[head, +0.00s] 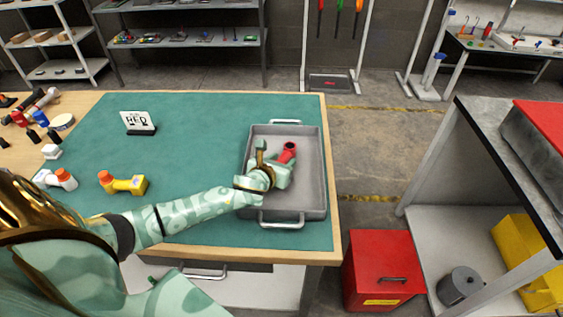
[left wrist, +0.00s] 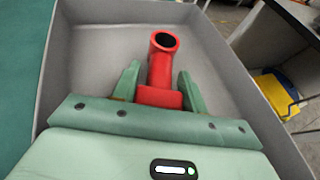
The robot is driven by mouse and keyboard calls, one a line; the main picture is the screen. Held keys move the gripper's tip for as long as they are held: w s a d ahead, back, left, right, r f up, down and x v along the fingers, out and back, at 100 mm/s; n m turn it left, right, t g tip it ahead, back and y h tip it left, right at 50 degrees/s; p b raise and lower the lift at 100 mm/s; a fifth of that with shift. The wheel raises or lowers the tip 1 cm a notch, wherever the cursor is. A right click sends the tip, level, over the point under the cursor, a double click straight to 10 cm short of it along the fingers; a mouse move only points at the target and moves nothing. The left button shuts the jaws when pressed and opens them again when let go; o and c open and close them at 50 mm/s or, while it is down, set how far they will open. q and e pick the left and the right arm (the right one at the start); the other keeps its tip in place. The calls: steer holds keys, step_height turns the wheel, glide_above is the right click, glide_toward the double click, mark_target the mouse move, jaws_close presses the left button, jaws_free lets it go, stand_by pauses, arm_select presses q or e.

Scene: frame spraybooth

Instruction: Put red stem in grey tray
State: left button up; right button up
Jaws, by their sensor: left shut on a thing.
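The red stem (head: 288,152) is a bent red tube with a dark open end. My left gripper (head: 275,168) is shut on it, over the grey tray (head: 311,185). In the left wrist view the red stem (left wrist: 161,70) stands up between the two fingers of my left gripper (left wrist: 157,85), with its open end facing up and away. The walls of the grey tray (left wrist: 95,12) surround it there. I cannot tell whether the stem touches the tray floor. The tray has a handle at its near and far ends. My right gripper is not in view.
A small sign (head: 138,122) stands on the green mat. A yellow stem with an orange end (head: 123,184) and a white one with a red end (head: 56,179) lie to the left. A red box (head: 383,270) stands on the floor right of the table. The mat's middle is clear.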

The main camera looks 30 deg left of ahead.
arm_select(q)
steer(key=shift+f, duration=0.1)
steer(key=o, duration=1.1)
steer(key=shift+r, duration=0.25)
steer(key=p+v, duration=0.3)
steer(key=v, duration=0.9)
steer(key=shift+f+p, duration=0.1)
steer(key=shift+p, duration=0.25)
